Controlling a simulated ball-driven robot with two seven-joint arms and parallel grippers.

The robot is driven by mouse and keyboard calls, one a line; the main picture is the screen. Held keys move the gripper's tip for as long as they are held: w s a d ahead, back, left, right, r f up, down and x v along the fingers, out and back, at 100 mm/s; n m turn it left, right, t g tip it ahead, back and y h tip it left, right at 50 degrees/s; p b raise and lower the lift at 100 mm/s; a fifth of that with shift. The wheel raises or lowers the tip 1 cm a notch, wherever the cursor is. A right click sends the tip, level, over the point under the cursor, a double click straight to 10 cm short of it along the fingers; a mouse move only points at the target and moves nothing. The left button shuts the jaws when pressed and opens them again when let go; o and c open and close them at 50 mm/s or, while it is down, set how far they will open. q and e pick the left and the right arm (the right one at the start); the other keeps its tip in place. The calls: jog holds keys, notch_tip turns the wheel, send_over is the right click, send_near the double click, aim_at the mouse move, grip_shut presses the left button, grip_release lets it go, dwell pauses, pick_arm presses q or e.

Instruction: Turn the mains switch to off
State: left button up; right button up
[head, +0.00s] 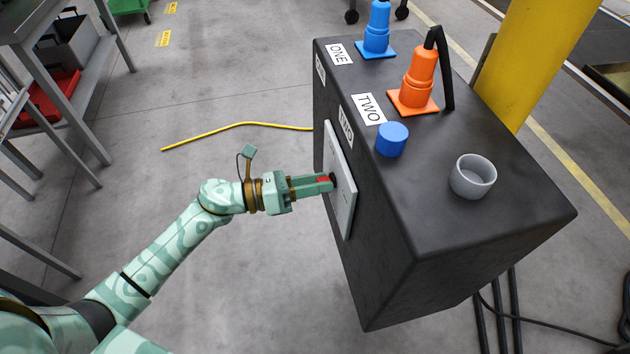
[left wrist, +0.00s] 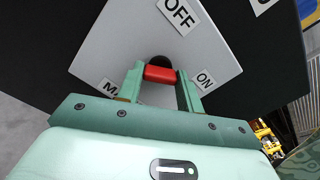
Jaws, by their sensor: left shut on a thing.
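The mains switch is a red handle (left wrist: 159,73) on a grey plate (head: 343,185) on the side of the black cabinet. In the left wrist view the plate has an OFF label (left wrist: 179,13), an ON label (left wrist: 205,81) and a partly hidden label starting "MA" (left wrist: 112,89). My left gripper (head: 329,182) is shut on the red handle, with one finger on each side of it. The fingers hide part of the handle, and I cannot tell which label it points to. My right gripper is not in view.
On the black cabinet (head: 470,225) stand a blue plug (head: 377,30), an orange plug (head: 418,80) with a black cable, a blue cap (head: 392,139) and a grey cup-like socket (head: 473,177). A yellow cable (head: 235,126) lies on the floor. A yellow post (head: 545,60) stands behind.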

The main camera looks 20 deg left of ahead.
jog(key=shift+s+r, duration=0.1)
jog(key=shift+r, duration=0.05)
pick_arm(q)
jog(key=n+p, duration=0.2)
jog(key=n, duration=0.1)
jog(key=shift+r, duration=0.15)
jog(key=n+p, duration=0.1)
jog(key=n, duration=0.3)
jog(key=shift+p, duration=0.3)
jog(key=n+p, duration=0.1)
jog(key=n, duration=0.2)
jog(key=shift+n+p, duration=0.4)
jog(key=shift+n, duration=0.4)
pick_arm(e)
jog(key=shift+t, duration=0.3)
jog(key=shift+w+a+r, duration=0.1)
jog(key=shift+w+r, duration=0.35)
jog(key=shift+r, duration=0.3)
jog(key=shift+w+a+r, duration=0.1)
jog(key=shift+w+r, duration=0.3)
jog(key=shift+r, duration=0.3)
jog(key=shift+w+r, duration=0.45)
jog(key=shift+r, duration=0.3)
pick_arm(q)
jog(key=o, duration=1)
jog(key=shift+f, duration=0.2)
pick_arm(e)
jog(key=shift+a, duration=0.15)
